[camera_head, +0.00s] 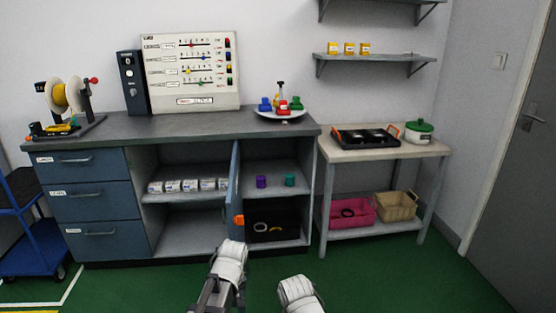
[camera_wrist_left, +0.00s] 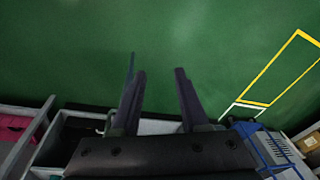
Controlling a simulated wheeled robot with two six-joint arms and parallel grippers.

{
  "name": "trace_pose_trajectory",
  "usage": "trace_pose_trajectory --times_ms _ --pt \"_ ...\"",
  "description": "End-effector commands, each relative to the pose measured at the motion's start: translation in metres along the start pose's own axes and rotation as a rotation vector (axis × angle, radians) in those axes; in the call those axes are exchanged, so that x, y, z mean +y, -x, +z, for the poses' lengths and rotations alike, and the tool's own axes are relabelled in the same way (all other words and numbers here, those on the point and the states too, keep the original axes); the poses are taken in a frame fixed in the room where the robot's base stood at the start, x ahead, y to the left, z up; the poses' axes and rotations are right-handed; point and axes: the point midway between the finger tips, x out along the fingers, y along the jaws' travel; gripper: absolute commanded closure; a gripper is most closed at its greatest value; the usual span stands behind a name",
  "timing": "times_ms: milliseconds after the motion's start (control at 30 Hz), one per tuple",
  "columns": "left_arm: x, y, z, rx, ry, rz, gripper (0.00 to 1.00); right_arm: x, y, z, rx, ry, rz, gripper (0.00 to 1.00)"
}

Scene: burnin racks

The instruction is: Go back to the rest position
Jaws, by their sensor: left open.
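My left gripper (camera_wrist_left: 160,73) shows in the left wrist view with its two dark fingers apart and nothing between them. Green floor is behind the fingers. In the head view, my two arms come in at the bottom centre, in front of the cabinet, and show mostly white links. No gripper fingers can be made out there. My right gripper is not visible.
The grey-blue cabinet (camera_head: 95,158) stands ahead, with its blue door (camera_head: 233,190) swung outward near my left arm. A side table (camera_head: 390,153) stands to its right. A blue cart (camera_head: 30,250) is at far left. Green floor (camera_head: 400,280) is clear at right.

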Motion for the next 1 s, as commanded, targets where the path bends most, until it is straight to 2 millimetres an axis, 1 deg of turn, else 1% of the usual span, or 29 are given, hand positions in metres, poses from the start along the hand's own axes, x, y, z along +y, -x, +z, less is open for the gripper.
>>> trace_pose_trajectory --times_ms 33,100,400,467,667,767,867,900,967,1000 --pt "-0.015 -0.001 0.012 -0.015 -0.067 0.018 0.55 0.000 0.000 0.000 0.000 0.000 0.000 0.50" --pt "-0.027 -0.001 0.021 -0.031 -0.169 0.047 0.55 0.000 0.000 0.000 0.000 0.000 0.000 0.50" --pt "-0.061 -0.001 0.056 -0.051 -0.521 0.161 0.55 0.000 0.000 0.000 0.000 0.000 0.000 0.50" --pt "-0.055 0.021 0.054 -0.054 -0.543 0.157 0.55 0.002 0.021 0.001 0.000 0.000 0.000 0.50" --pt "-0.046 0.063 0.064 -0.066 -0.596 0.141 0.55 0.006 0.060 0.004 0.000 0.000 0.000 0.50" --pt "-0.042 0.090 0.070 -0.073 -0.629 0.130 0.55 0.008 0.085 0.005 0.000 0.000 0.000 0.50" --pt "-0.036 0.124 0.078 -0.081 -0.669 0.118 0.55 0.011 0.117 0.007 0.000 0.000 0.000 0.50" --pt "-0.034 0.139 0.081 -0.084 -0.687 0.112 0.55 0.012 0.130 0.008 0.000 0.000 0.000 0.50" --pt "-0.031 0.161 0.087 -0.089 -0.716 0.103 0.55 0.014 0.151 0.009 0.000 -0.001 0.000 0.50" --pt "-0.029 0.175 0.091 -0.092 -0.735 0.096 0.55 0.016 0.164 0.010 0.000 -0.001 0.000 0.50"
